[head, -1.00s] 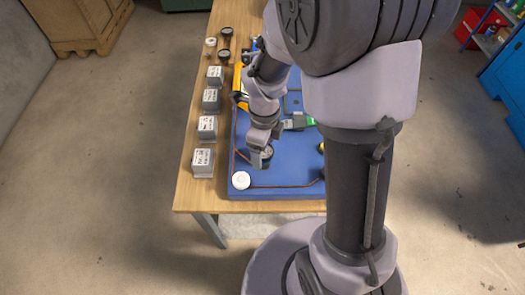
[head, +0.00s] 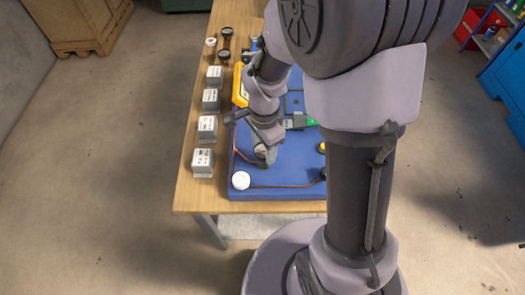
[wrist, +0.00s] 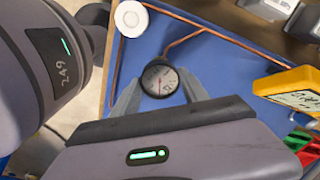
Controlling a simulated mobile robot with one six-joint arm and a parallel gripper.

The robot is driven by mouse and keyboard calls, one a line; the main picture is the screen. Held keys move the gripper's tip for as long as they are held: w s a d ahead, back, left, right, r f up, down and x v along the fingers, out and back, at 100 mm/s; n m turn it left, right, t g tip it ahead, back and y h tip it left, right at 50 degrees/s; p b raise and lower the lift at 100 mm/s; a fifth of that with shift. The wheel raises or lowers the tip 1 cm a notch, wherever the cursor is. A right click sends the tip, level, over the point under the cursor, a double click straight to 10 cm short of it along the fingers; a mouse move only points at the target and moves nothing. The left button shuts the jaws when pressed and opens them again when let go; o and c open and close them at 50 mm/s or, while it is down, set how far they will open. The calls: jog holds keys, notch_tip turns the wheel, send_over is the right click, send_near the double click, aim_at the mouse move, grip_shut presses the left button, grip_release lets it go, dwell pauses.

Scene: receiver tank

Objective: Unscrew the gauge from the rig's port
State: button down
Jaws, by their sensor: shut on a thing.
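In the head view my gripper (head: 265,154) points down at the left front part of the rig (head: 290,165) and mostly hides the gauge. The port under the gauge is hidden, so I cannot tell whether the gauge is still seated in it.
A white round cap (head: 240,180) sits at the rig's front left corner, beside copper piping (head: 285,187). A yellow meter (head: 240,88) lies farther back. Several grey boxes (head: 203,160) line the wooden table's left side (head: 190,190). Dark round fittings (head: 224,55) lie behind.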

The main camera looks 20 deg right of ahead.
jog(key=n, duration=0.5)
jog(key=shift+n, duration=0.3)
jog(key=n, duration=0.5)
jog(key=shift+r, duration=0.1)
jog(key=n, duration=1.2)
notch_tip(320, 180, up, 6)
jog(key=p, duration=0.5)
jog(key=shift+r+p, duration=0.2)
jog(key=shift+p, duration=0.1)
jog(key=shift+f, duration=0.15)
